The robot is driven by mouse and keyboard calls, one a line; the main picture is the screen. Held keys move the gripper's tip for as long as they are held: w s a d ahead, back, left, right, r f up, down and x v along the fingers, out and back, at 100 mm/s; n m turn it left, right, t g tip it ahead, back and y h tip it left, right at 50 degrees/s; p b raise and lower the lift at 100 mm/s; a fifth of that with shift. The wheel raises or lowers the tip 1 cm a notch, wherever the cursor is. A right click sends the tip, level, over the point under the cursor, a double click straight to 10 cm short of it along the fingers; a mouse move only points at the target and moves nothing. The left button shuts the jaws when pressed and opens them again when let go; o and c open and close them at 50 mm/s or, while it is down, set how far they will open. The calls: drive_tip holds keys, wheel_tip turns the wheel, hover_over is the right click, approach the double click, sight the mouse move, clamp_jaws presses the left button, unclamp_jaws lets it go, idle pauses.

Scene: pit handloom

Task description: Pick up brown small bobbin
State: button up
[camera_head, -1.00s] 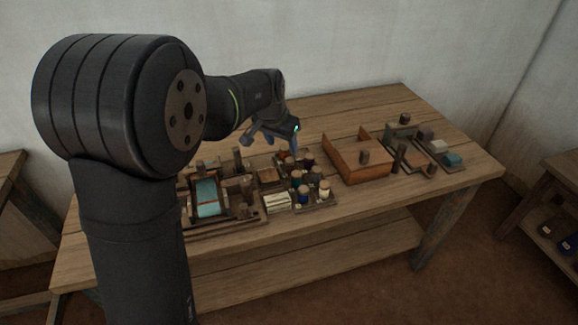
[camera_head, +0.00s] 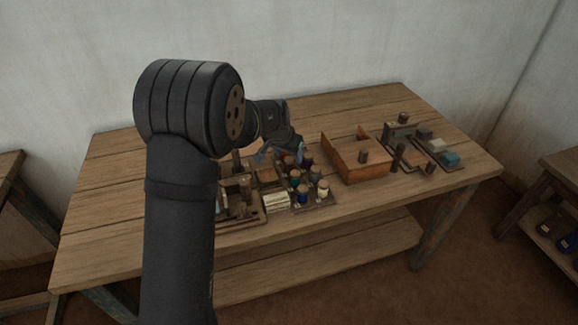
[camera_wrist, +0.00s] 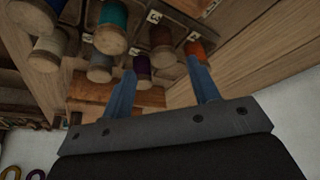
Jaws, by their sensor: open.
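The likely brown small bobbin (camera_wrist: 162,46) stands in a compartmented tray in the wrist view, between a dark red bobbin (camera_wrist: 142,68) and an orange one (camera_wrist: 198,46). My gripper (camera_wrist: 162,66) is open and empty, with two blue fingers. The brown bobbin appears beyond the gap between the fingertips; the frames do not show the exact distance. The left finger partly overlaps the dark red bobbin and the right finger lies just below the orange one. In the head view my gripper (camera_head: 283,153) is low over the back of the bobbin tray (camera_head: 322,203); I cannot single out the brown bobbin there.
Teal (camera_wrist: 112,25), cream (camera_wrist: 47,48) and grey-purple (camera_wrist: 99,67) bobbins stand close by in the wrist view. On the table (camera_head: 420,110), an orange-brown open box (camera_head: 362,174) stands right of the tray. A tray with small blocks lies further right. The table's back is clear.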

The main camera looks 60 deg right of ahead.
sight(289, 159)
drive_tip(key=x, duration=0.4)
drive_tip(key=shift+w+d+f, duration=0.1)
drive_tip(key=shift+w+f, duration=0.15)
drive_tip(key=shift+f, duration=0.15)
drive_tip(key=c, duration=1)
drive_tip(key=shift+r, duration=0.1)
